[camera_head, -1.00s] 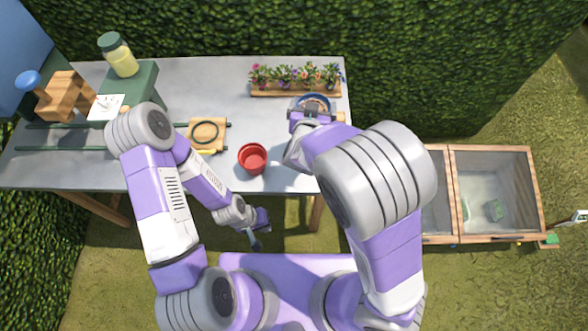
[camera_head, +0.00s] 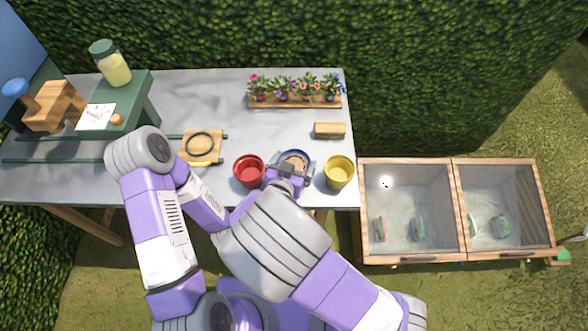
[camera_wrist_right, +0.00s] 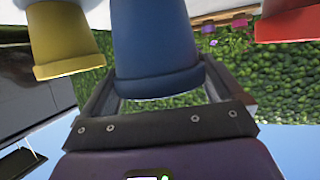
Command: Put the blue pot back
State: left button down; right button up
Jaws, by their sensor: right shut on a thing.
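The blue pot (camera_head: 309,163), filled with brown soil, stands upright near the table's front edge, between the red pot (camera_head: 250,171) and the yellow pot (camera_head: 339,172). My right gripper (camera_head: 286,174) is shut on its near side. In the right wrist view the blue pot (camera_wrist_right: 153,45) sits between my fingers, with the yellow pot (camera_wrist_right: 64,40) and the red pot (camera_wrist_right: 288,22) on either side. Whether its base touches the table is hard to tell. My left gripper is hidden behind my right arm.
A wooden block (camera_head: 329,130) lies behind the pots, and a flower planter (camera_head: 294,101) stands at the back. A square wooden board with a ring (camera_head: 201,147) lies left of the red pot. Glass-topped cold frames (camera_head: 408,210) stand right of the table. The table's middle is clear.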

jog(key=shift+f+b, duration=0.3)
jog(key=shift+f, duration=0.9)
jog(key=shift+f, duration=0.15)
jog(key=o, duration=1.4)
